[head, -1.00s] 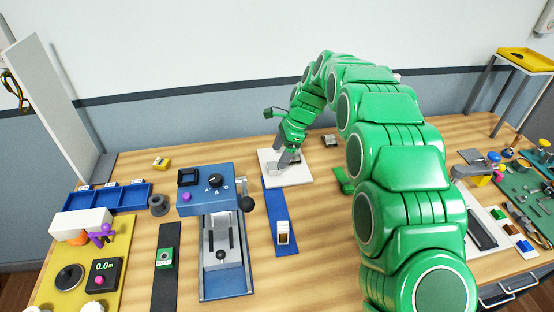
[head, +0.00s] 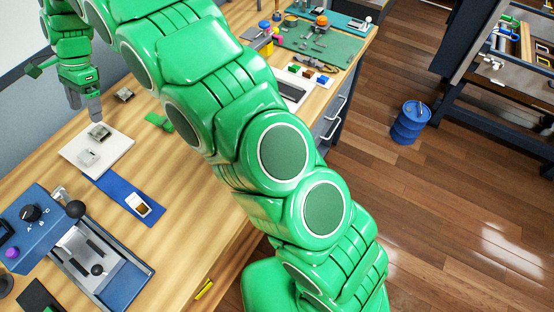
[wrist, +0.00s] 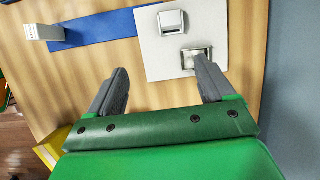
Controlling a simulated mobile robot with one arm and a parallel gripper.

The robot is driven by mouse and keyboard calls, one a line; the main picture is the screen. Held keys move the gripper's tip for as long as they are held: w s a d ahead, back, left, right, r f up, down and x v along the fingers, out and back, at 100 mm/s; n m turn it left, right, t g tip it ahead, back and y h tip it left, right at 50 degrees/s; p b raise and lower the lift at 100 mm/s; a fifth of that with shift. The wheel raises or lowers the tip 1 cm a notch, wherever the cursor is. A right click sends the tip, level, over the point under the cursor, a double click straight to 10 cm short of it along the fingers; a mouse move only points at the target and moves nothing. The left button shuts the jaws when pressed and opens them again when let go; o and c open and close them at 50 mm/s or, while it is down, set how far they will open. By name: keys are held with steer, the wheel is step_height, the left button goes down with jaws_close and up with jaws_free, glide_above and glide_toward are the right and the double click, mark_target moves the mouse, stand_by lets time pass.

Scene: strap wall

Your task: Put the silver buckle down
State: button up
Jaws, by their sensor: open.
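A white board (head: 118,148) lies on the table at left in the head view, and bears two metal buckles. One silvery buckle (head: 88,158) is at its near part; the other buckle (head: 99,131) is at its far part. In the wrist view the board (wrist: 154,62) shows the first buckle (wrist: 172,22) and the second buckle (wrist: 197,57). My gripper (wrist: 162,70) is open, its fingers wide apart with nothing between them. Its right fingertip overlaps the lower edge of the second buckle in the picture; I cannot tell whether they touch.
A blue strap (head: 118,191) runs from the board and bears a white-framed piece (head: 138,205). Another buckle (head: 124,95) lies on bare wood behind the board. A blue press (head: 35,225) stands at lower left. Bare wood (head: 170,190) is free right of the strap.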

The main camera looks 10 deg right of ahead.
steer(key=s+d+r+n, duration=0.1)
steer(key=s+d+r, duration=0.2)
steer(key=d, duration=0.7)
steer(key=s+d+r+n+t+h, duration=0.15)
steer(key=s+d+r, duration=0.25)
steer(key=d, duration=0.6)
steer(key=s+d+r+n, duration=0.2)
steer(key=s+d+r, duration=0.1)
steer(key=d, duration=0.7)
steer(key=s+d+f+n+h, duration=0.1)
steer(key=s+d+n, duration=0.1)
steer(key=s+d, duration=0.8)
steer(key=s+d+f+n, duration=0.2)
steer(key=s+d, duration=0.7)
steer(key=s, duration=0.7)
steer(key=shift+d+f+h, duration=0.15)
steer(key=shift+d+h, duration=0.2)
steer(key=shift+d, duration=0.05)
